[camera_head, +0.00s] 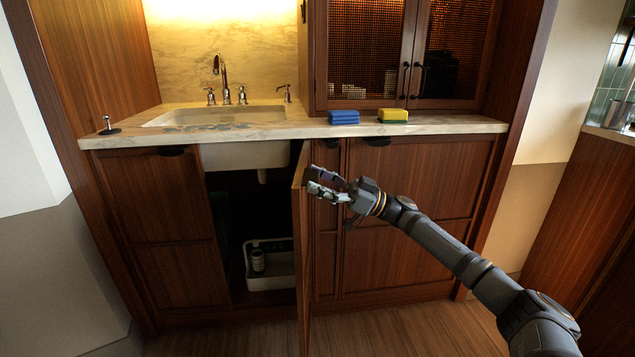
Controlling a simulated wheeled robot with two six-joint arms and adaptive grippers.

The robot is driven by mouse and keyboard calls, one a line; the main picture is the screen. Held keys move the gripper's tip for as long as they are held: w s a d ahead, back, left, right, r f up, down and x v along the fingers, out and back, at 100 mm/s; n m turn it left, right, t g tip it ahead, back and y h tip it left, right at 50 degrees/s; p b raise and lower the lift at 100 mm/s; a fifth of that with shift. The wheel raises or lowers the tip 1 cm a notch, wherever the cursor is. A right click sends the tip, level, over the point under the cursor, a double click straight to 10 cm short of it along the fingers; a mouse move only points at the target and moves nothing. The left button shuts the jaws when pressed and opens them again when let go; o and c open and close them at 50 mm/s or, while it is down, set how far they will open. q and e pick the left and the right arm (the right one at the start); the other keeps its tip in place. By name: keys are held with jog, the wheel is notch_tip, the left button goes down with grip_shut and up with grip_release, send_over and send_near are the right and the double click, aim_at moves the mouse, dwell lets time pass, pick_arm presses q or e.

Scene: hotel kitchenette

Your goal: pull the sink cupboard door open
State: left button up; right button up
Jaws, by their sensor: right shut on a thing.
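The sink cupboard door (303,250) stands swung out toward me and shows nearly edge-on, just right of the open, dark cupboard space under the sink (222,115). My right gripper (322,186) is at the upper part of this door, on its right-hand side, and is shut on it. The fingers hide the exact place of the grip, so I cannot tell whether they hold the handle or the door's edge. My left gripper is not in view.
A white caddy (270,283) with a dark bottle (257,260) stands inside the cupboard. A closed door (170,230) is on the left, and closed fronts (405,255) are on the right. Blue sponges (343,117) and a yellow one (393,115) lie on the counter. The floor in front looks clear.

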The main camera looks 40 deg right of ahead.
jog(key=o, duration=1.5)
jog(key=shift+c, duration=0.2)
notch_tip(320, 180, up, 10)
